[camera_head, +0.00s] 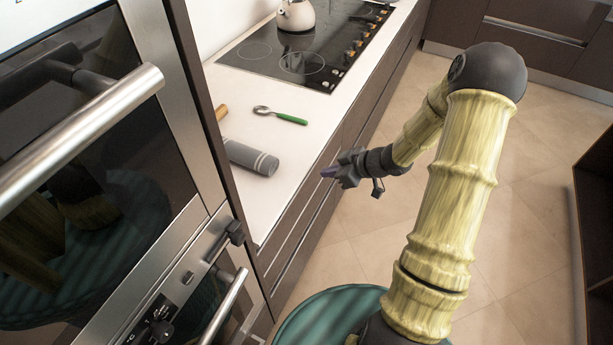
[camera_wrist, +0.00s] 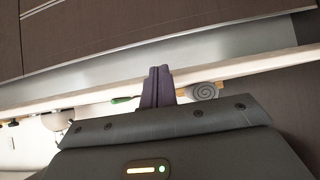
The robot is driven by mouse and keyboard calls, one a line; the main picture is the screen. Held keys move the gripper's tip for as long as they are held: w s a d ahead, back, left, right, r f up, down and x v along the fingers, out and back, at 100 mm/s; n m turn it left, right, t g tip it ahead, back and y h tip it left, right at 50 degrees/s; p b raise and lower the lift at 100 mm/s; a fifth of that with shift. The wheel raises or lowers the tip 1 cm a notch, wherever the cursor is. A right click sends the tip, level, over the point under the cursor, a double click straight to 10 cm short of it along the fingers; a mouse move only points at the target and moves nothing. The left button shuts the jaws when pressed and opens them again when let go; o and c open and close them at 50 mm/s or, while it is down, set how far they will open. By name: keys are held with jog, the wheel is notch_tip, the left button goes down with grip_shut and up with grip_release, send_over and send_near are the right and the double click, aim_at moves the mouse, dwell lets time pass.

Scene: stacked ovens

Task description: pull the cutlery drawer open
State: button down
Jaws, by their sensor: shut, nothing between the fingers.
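The dark brown drawer fronts (camera_head: 305,218) run below the white counter in the head view, and they look shut. I cannot tell which one is the cutlery drawer. In the wrist view a brown front (camera_wrist: 150,25) fills the top, with a pale metal strip (camera_wrist: 200,55) between it and the counter edge. My gripper (camera_head: 328,172) is beside the counter's front edge, over the drawer side. In the wrist view its purple fingers (camera_wrist: 157,86) are pressed together and empty, pointing at the strip. I cannot tell whether they touch it.
On the counter (camera_head: 292,150) lie a green-handled spoon (camera_head: 280,115) and a grey roll (camera_head: 250,157). A cooktop (camera_head: 300,60) with a kettle (camera_head: 296,14) is farther back. The stacked ovens (camera_head: 190,240) stand at left. Tiled floor (camera_head: 370,240) is open right of the drawers.

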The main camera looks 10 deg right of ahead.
aim_at(306, 177)
jog(key=x, duration=1)
jog(key=shift+b, duration=0.45)
jog(key=shift+d, duration=0.1)
